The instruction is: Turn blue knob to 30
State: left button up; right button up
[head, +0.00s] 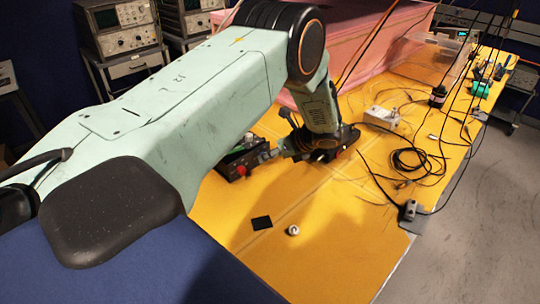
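A small dark box (228,172) with a red knob (240,170) on its face stands on the yellow table top. My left arm reaches over the table from the left. My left gripper (274,153) is at the right side of this box, its fingers pointing toward it. A small bluish part shows by the fingertips, but I cannot tell whether it is the blue knob or whether the fingers touch it. The fingers are too small to tell open from shut. No scale or number is readable. My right gripper is not in view.
A black flat piece (262,223) and a small white round object (293,230) lie nearer on the yellow table (330,255). Loose black cables (410,160) and a light box (382,117) lie to the right. A pink foam block (350,40) stands behind.

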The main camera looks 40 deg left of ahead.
pick_arm(q)
jog(key=o, duration=0.3)
jog(key=s+v, duration=0.1)
jog(key=v, duration=1.1)
jog(key=shift+w, duration=0.45)
jog(key=shift+d, duration=0.1)
